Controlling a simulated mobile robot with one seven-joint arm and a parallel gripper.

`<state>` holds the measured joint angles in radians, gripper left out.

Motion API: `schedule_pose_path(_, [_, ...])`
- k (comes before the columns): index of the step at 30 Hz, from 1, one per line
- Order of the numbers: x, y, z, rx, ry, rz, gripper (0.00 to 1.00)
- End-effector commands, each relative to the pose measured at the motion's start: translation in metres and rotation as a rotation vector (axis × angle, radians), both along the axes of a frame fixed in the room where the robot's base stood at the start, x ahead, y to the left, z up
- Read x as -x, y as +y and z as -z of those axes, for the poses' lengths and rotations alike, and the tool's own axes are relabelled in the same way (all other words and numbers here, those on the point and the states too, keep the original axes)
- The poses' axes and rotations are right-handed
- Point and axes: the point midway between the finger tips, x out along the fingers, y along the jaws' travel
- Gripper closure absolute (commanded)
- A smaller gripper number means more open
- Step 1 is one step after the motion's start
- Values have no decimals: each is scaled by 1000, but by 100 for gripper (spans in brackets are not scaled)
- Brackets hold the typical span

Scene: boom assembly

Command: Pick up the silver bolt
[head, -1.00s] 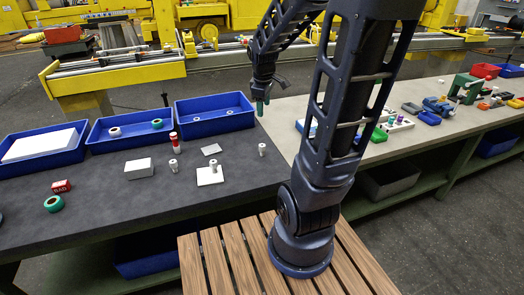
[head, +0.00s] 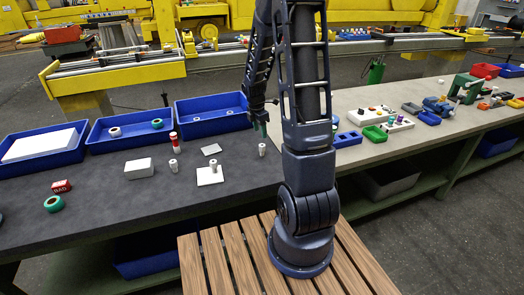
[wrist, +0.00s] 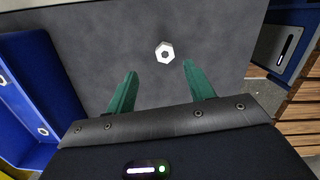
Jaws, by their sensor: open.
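A small silver bolt (head: 262,150) stands upright near the right edge of the dark mat. In the wrist view a hexagonal end with a dark centre, apparently this bolt (wrist: 165,52), lies just beyond my fingertips, roughly between their lines. My gripper (wrist: 160,70) is open and empty, its two green fingers apart. In the head view my gripper (head: 261,130) hangs just above the bolt, partly hidden by my arm. Another silver cylinder (head: 174,166) stands left, and one (head: 213,167) stands on a white plate (head: 210,177).
A blue bin (head: 213,122) with small round parts stands behind the bolt; its wall shows at left in the wrist view (wrist: 55,75). A red-and-white cylinder (head: 175,142), a small flat plate (head: 211,149) and a white block (head: 139,167) stand leftward. Bare mat surrounds the bolt.

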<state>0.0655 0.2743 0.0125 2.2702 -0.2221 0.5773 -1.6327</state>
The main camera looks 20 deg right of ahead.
Motion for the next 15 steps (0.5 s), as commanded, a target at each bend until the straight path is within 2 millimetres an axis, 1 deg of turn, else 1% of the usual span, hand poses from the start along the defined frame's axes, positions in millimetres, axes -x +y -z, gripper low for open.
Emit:
schedule_pose_path(9, [0, -4, 39, 0, 5, -4, 47])
schedule_pose_path(12, [0, -5, 48, 0, 4, -4, 47])
schedule_pose_path(15, [0, -6, 54, -1, 2, -4, 47])
